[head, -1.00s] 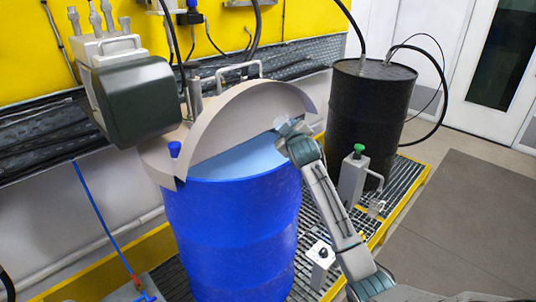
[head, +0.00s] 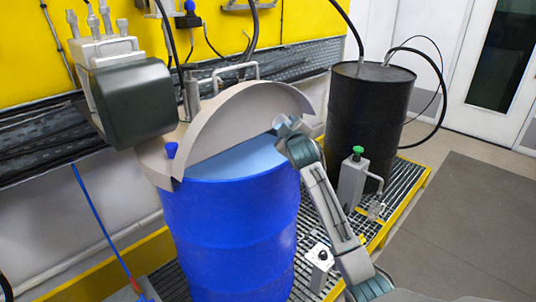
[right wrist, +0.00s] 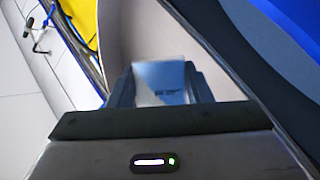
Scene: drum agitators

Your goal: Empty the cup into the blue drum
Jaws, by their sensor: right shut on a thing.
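The blue drum (head: 232,235) stands upright in the middle of the head view. A beige half-round cover hood (head: 245,120) stands over its rear part, and the front part of the top is open, showing a light blue inside (head: 240,163). My right gripper (head: 292,136) is shut on the small pale cup (head: 288,124) at the right of the opening, close to the hood's edge. The cup looks tilted. The right wrist view shows the whitish cup (right wrist: 160,80) between the fingers. Its contents cannot be made out. My left gripper is out of view.
A dark motor housing (head: 130,100) hangs at the drum's upper left. A black drum (head: 368,115) with hoses stands behind right. A grey valve post with a green knob (head: 352,178) stands on the yellow-edged grating. The floor at right (head: 470,230) is clear.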

